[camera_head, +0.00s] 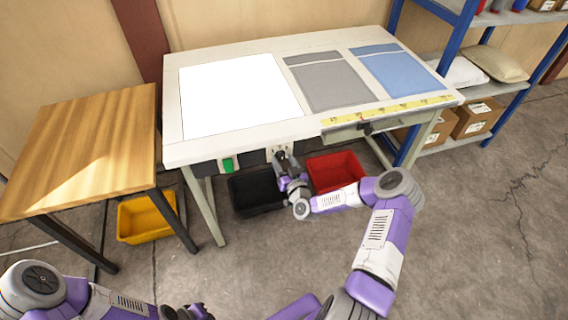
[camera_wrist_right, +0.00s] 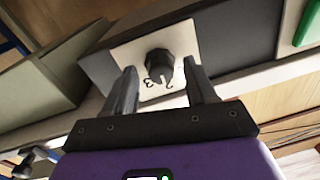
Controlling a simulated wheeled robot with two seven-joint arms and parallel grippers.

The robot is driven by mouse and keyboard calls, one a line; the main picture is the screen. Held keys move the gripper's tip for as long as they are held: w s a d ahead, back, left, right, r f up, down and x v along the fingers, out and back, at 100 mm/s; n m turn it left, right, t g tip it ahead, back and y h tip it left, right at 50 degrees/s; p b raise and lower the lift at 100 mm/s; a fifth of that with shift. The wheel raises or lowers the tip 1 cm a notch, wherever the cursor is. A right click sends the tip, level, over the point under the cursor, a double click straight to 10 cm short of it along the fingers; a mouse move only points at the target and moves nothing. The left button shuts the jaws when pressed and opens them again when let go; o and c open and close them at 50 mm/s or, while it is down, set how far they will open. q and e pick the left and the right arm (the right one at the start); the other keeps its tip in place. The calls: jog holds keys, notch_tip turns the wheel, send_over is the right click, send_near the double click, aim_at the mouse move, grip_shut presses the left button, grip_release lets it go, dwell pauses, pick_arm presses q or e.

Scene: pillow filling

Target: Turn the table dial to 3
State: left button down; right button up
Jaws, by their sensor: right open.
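The dial (camera_wrist_right: 159,62) is a dark round knob on a pale square plate (camera_wrist_right: 126,53) on the front of the table, with the numerals 3 and 2 showing beside it in the right wrist view. I cannot tell which number it points at. My right gripper (camera_wrist_right: 160,72) is open, with one finger on each side of the dial; I cannot tell if they touch it. In the head view my right gripper (camera_head: 283,160) is under the front edge of the white table (camera_head: 240,145) and hides most of the dial. My left arm shows at the lower left; its gripper is unclear at the bottom edge.
A green switch (camera_head: 228,165) is left of the dial, also in the right wrist view (camera_wrist_right: 308,24). A black bin (camera_head: 245,195) and a red bin (camera_head: 338,168) stand below. A drawer (camera_head: 345,133) is to the right. White, grey and blue sheets lie on the table.

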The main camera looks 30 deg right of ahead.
grip_shut()
dwell(0.3)
jog(key=shift+m, duration=0.3)
jog(key=m+b, duration=0.2)
jog(key=m, duration=0.2)
jog(key=shift+f, duration=0.1)
jog(key=m+b, duration=0.1)
jog(key=m, duration=0.4)
jog(key=shift+h+b, duration=0.3)
jog(key=shift+h, duration=0.1)
jog(key=shift+m, duration=0.4)
grip_release()
